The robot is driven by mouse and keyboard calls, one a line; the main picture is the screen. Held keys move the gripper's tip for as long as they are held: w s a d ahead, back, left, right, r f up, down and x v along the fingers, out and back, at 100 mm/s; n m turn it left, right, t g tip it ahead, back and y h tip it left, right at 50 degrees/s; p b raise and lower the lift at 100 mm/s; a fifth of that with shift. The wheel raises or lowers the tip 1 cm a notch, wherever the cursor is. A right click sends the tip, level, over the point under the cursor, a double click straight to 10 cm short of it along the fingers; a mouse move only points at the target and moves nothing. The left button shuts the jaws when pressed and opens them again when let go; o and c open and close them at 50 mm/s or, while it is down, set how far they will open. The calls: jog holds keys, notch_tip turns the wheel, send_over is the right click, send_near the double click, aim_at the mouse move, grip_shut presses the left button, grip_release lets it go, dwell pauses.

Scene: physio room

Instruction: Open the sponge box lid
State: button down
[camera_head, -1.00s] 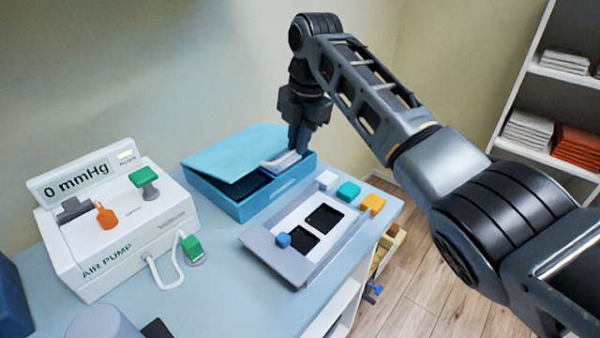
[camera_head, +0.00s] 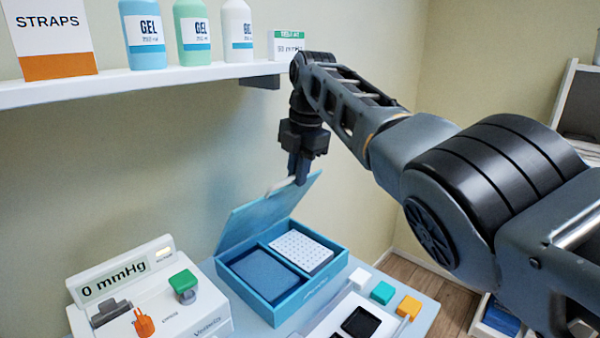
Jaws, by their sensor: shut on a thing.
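The blue sponge box (camera_head: 290,297) stands on the table, and its lid (camera_head: 262,218) is tilted up well clear of the box. Inside are a dark blue sponge (camera_head: 264,273) on the left and a white dotted block (camera_head: 301,251) on the right. My gripper (camera_head: 299,180) points down at the lid's raised front edge. It is shut on the light handle (camera_head: 284,186) of the lid. The fingertips partly hide the handle.
An air pump (camera_head: 150,300) stands left of the box. A wall shelf (camera_head: 150,86) with gel bottles and a straps box hangs above and behind.

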jog(key=shift+a+f, duration=0.25)
jog(key=shift+a, duration=0.3)
jog(key=c, duration=1.5)
grip_release()
jog(key=shift+w, duration=0.1)
jog(key=shift+c, duration=0.2)
jog(key=o, duration=0.4)
jog(key=shift+w, duration=0.1)
jog(key=shift+c, duration=0.2)
jog(key=shift+r, duration=0.15)
jog(key=shift+d+r, duration=0.1)
jog(key=shift+r, duration=0.1)
notch_tip(320, 180, up, 7)
jog(key=d+b, duration=0.1)
jog(key=shift+s, duration=0.45)
